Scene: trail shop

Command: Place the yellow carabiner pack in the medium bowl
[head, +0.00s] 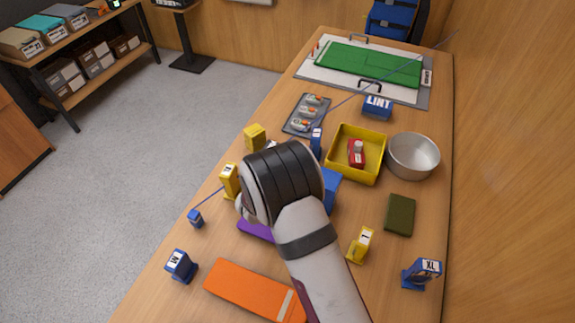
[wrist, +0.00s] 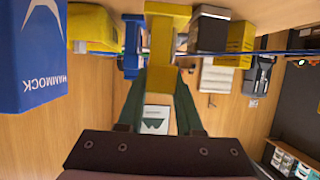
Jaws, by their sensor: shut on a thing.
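In the wrist view my gripper (wrist: 160,75) is shut on a yellow piece (wrist: 165,40), which I take for the yellow carabiner pack. In the head view my wrist hides the jaws and the held piece. A round silver metal bowl (head: 413,155), the only bowl I see, stands at the table's right side. It looks empty. My gripper is left of the bowl, with a yellow bin (head: 333,152) between them. I cannot tell whether the held piece touches the table.
A red item (head: 356,153) lies in the bin. A blue HAMMOCK box (wrist: 35,55) stands close beside my gripper. Yellow packs (head: 229,181) (head: 254,137) stand at left. A thin blue rod (head: 350,97) crosses the table.

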